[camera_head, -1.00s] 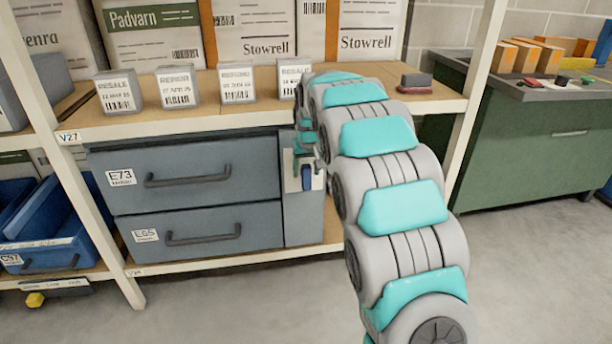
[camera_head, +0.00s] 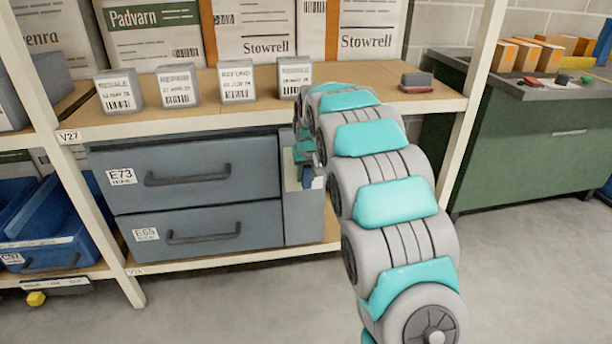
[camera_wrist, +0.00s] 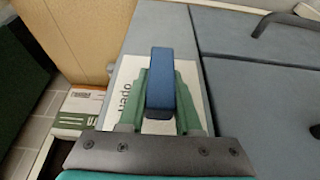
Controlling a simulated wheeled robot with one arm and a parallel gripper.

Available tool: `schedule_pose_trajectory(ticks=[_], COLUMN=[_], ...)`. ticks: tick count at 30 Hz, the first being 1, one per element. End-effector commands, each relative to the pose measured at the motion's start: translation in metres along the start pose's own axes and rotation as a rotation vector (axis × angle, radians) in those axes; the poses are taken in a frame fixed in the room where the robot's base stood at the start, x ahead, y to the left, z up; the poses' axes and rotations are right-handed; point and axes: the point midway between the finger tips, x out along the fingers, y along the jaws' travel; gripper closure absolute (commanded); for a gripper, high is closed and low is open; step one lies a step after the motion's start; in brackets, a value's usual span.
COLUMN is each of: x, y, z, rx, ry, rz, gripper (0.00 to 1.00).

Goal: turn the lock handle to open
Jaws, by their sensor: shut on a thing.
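The lock handle is a blue bar (camera_wrist: 160,75) in front of a white label plate (camera_wrist: 127,88) on the grey cabinet's narrow side panel (camera_head: 303,222). Part of the word "open" shows on the plate in the wrist view, upside down. My gripper (camera_wrist: 162,92) has one green finger on each side of the blue handle and is shut on it. In the head view the handle (camera_head: 307,179) shows only in part below my gripper (camera_head: 306,160). My arm and fingers hide much of the plate.
Two grey drawers, E73 (camera_head: 215,160) and E65 (camera_head: 230,218), are shut left of the lock panel. Small label blocks (camera_head: 238,84) and a red-and-dark block (camera_head: 416,82) stand on the shelf above. A rack post (camera_head: 474,110) is to the right.

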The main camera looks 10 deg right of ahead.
Motion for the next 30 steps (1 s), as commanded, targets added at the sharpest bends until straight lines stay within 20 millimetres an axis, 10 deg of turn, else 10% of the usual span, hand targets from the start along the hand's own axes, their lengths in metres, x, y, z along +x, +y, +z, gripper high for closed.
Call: schedule_pose_trajectory(ticks=[30], x=[0.0039], y=[-0.0006], z=[0.0013], rx=[0.133], ry=[0.001], rz=[-0.316], gripper=[1.0])
